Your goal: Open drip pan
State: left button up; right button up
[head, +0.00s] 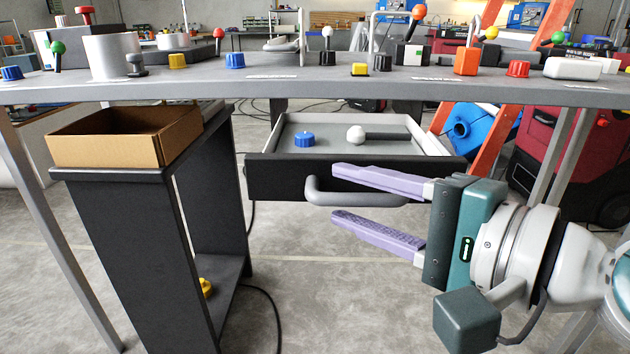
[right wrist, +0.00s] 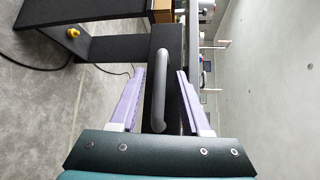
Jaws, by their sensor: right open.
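The drip pan (head: 270,168) is a drawer under the grey table with a dark front and pale inner walls. It stands out toward me, and its inside shows. My right gripper (head: 340,192) is open, with one purple finger above and one below the handle's right part. In the right wrist view the handle (right wrist: 159,90) lies between the two fingers (right wrist: 157,85). My left gripper is not in view.
The grey table (head: 300,90) carries several coloured knobs, levers and a metal cylinder (head: 109,56). An open cardboard box (head: 120,145) sits on a black stand (head: 130,230) at the left. An orange ladder (head: 495,140) stands behind. The floor (head: 310,300) before the drawer looks clear.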

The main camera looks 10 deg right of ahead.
jog(key=v, duration=0.9)
jog(key=shift+s+b, duration=0.3)
jog(key=shift+b, duration=0.05)
jog(key=shift+d, duration=0.15)
